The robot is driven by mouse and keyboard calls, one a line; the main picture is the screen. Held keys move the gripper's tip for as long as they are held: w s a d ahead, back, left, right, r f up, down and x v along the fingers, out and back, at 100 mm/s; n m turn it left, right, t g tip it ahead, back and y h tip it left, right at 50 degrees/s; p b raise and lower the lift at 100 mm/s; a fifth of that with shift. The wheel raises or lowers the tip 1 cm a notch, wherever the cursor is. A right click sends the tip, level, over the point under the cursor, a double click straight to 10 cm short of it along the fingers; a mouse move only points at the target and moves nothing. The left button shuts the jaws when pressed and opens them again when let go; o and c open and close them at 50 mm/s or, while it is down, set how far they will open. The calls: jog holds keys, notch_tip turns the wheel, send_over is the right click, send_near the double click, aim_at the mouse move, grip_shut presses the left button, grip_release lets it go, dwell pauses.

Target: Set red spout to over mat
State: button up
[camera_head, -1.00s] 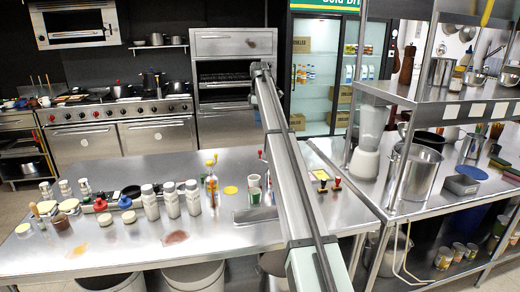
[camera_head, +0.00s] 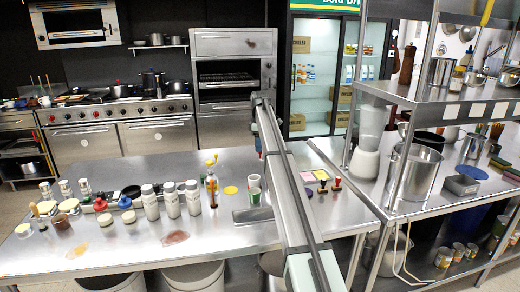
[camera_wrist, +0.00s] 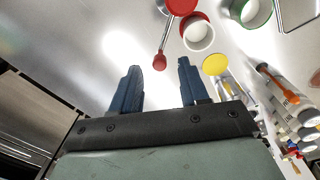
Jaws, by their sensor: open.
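A red part seems to be the red spout: a thin rod with a red knob (camera_wrist: 160,61) at its end runs from a red disc (camera_wrist: 182,6) at the top of the wrist view. A flat yellow round piece (camera_wrist: 215,64), which may be the mat, lies on the counter; it also shows in the head view (camera_head: 231,190). My gripper (camera_wrist: 157,72) is open, with nothing between its blue fingers. The knob appears just beyond the fingertips, apart from them. In the head view my arm hides the spout and most of the gripper.
A red-rimmed cup (camera_wrist: 198,34) and a green-rimmed cup (camera_wrist: 247,10) stand close to the red part. Bottles (camera_head: 171,200) and jars crowd the counter (camera_head: 130,245) at left. The front of the counter is mostly clear.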

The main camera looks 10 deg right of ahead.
jog(key=shift+f, duration=1.1)
grip_shut()
